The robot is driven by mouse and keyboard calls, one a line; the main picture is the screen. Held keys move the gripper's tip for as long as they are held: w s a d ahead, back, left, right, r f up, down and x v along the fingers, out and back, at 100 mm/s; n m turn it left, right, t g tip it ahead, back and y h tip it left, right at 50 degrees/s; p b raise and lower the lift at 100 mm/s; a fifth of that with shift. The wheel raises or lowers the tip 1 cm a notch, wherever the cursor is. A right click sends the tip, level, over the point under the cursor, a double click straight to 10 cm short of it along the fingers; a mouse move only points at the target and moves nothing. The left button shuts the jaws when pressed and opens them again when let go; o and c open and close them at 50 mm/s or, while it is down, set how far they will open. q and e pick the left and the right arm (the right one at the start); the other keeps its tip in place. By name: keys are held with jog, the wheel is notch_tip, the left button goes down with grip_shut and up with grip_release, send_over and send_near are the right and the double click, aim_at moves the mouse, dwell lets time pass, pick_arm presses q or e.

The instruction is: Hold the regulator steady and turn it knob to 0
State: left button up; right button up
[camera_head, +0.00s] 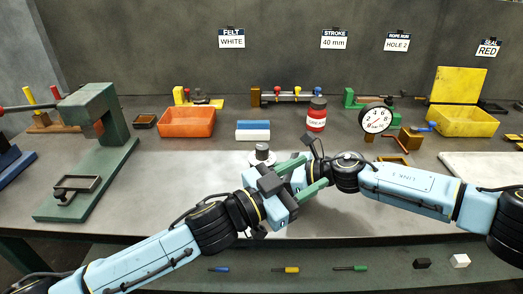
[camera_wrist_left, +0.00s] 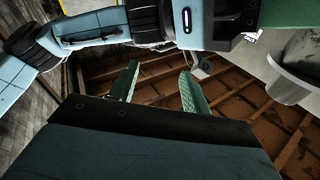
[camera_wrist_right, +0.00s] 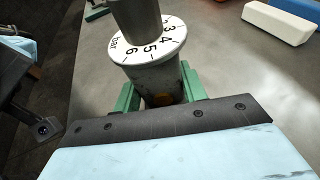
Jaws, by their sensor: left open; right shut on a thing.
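The regulator stands on the grey table in the head view (camera_head: 262,153), partly hidden behind my left gripper. A grey cylindrical knob (camera_wrist_right: 136,18) rises above the ring. My right gripper (camera_wrist_right: 158,95) is shut on the regulator's body below the dial. My left gripper (camera_head: 316,170) is open and empty in front of the right one, apart from the knob. Its fingers also show in the left wrist view (camera_wrist_left: 160,68). The pointer mark cannot be made out.
Behind stand an orange bin (camera_head: 187,122), a blue-and-white block (camera_head: 253,130), a red jar (camera_head: 316,115) and a dial gauge (camera_head: 376,118). A green press (camera_head: 93,150) is at the left. My forearms cross the table's front edge.

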aim_at(262, 151)
pick_arm(q)
jog(key=w+a+f+g, duration=0.1)
jog(key=w+a+g, duration=0.15)
jog(key=a, duration=0.65)
jog(key=w+a+f+g, duration=0.1)
jog(key=w+a, duration=0.3)
jog(key=a, duration=0.6)
jog(key=x, duration=1.1)
jog(key=shift+s+d+r, duration=0.15)
jog(key=shift+d+r, duration=0.1)
jog(key=shift+d, duration=0.1)
jog(key=shift+c, duration=0.2)
jog(key=c, duration=0.9)
